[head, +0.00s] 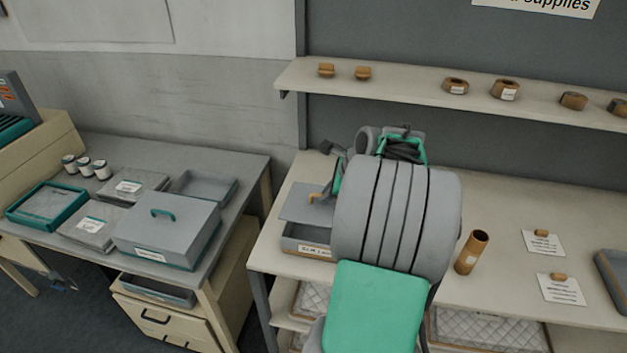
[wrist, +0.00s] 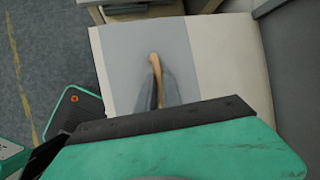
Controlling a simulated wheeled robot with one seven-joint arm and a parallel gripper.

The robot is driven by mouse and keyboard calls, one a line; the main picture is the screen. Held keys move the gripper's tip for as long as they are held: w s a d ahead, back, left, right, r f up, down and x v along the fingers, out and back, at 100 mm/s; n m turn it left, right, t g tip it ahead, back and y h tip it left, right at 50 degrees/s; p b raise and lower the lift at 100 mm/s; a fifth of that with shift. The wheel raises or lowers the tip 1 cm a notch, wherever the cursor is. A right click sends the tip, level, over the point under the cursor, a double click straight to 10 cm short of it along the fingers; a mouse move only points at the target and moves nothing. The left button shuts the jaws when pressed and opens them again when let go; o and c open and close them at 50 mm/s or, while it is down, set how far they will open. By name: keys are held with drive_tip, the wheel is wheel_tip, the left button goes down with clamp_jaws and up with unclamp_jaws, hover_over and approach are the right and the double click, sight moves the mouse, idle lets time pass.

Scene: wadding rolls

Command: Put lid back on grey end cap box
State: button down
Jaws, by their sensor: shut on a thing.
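A grey box (head: 291,245) with a white label on its front stands at the left end of the cream bench, partly hidden by my arm. The flat grey lid (head: 296,205) is at the box's rear, above the box front. It has a small orange-brown handle (head: 313,197). My gripper (head: 323,196) is shut on this handle. In the wrist view the lid (wrist: 122,60) lies below the fingers, with its handle (wrist: 154,62) between the dark fingertips (wrist: 160,90). I cannot tell whether the lid touches the box.
An orange-brown tube (head: 471,252) stands on the bench (head: 500,300) right of my arm. A shelf (head: 420,88) with small brown rolls runs above. The grey table (head: 255,165) at left holds a larger lidded box (head: 150,225) and several trays.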

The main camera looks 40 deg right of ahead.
sight(327, 205)
drive_tip(key=shift+w, duration=0.45)
drive_tip(key=shift+w+a+f, duration=0.1)
drive_tip(key=shift+a, duration=0.05)
drive_tip(key=shift+s+f+b, duration=0.35)
drive_tip(key=shift+f+b, duration=0.2)
drive_tip(key=shift+b, duration=0.35)
drive_tip(key=f+b, duration=0.3)
drive_tip(key=b, duration=0.1)
drive_tip(key=shift+d+f, duration=0.15)
drive_tip(key=shift+d, duration=0.05)
drive_tip(key=shift+f, duration=0.8)
drive_tip(key=shift+f+p, duration=0.1)
drive_tip(key=shift+p, duration=0.75)
drive_tip(key=shift+f+p, duration=0.45)
drive_tip(key=shift+f, duration=0.05)
